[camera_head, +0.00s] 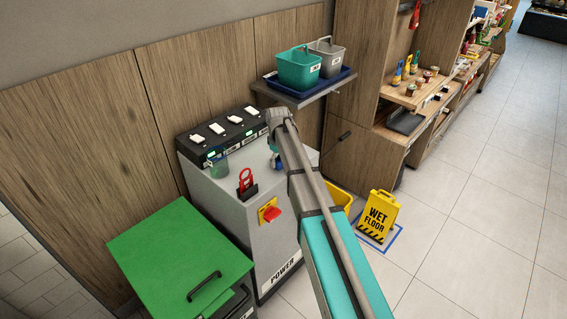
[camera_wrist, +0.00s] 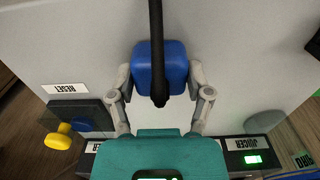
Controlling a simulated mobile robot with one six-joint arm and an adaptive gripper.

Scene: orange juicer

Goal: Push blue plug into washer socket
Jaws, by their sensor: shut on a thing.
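The blue plug (camera_wrist: 143,72) sits between the two fingers of my gripper (camera_wrist: 162,82), close to the cabinet's grey surface. A black cable runs from it to the top of the wrist view. The fingers press its two sides. In the head view my gripper (camera_head: 276,158) is at the right end of the grey cabinet, largely hidden by my arm. The washer socket cannot be made out. My gripper and the plug cover the spot behind them, so I cannot tell whether the plug is seated.
A yellow knob-like part (camera_wrist: 62,135) on a dark plate is at left, near a RESET label (camera_wrist: 65,89). A black panel (camera_head: 222,137) with white switches tops the cabinet. A red switch (camera_head: 272,213), green lid (camera_head: 180,255) and wet-floor sign (camera_head: 379,215) are nearby.

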